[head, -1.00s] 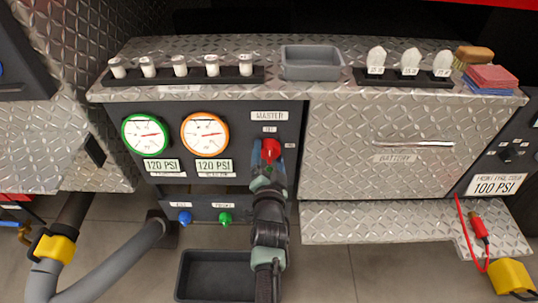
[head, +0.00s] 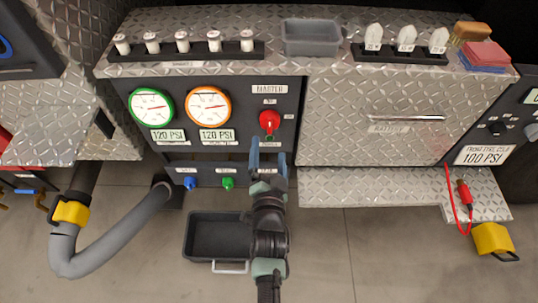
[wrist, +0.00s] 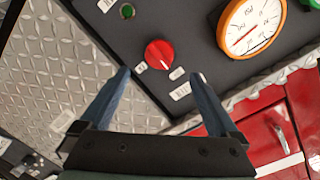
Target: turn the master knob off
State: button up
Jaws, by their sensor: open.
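The red master knob (head: 269,121) sits on the dark panel below the MASTER label (head: 269,89), right of the orange-rimmed gauge (head: 208,106). It also shows in the wrist view (wrist: 159,54), with a pale mark pointing toward the small label (wrist: 177,73) on the side of the larger label. The small labels' wording is too small to read surely. My gripper (head: 268,150) is open and empty, its blue fingers just below the knob in the head view. In the wrist view my gripper (wrist: 160,75) has its fingertips apart, with the knob framed between and beyond them, not touching.
A green-rimmed gauge (head: 151,106) is farther left. Blue (head: 190,183) and green (head: 228,183) knobs sit lower on the panel. A dark bin (head: 205,240) stands on the floor beside my arm. A diamond-plate ledge (head: 370,186) juts out at right.

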jog(key=shift+s+r+p, duration=0.2)
jog(key=shift+s+p, duration=0.2)
jog(key=shift+s, duration=1.3)
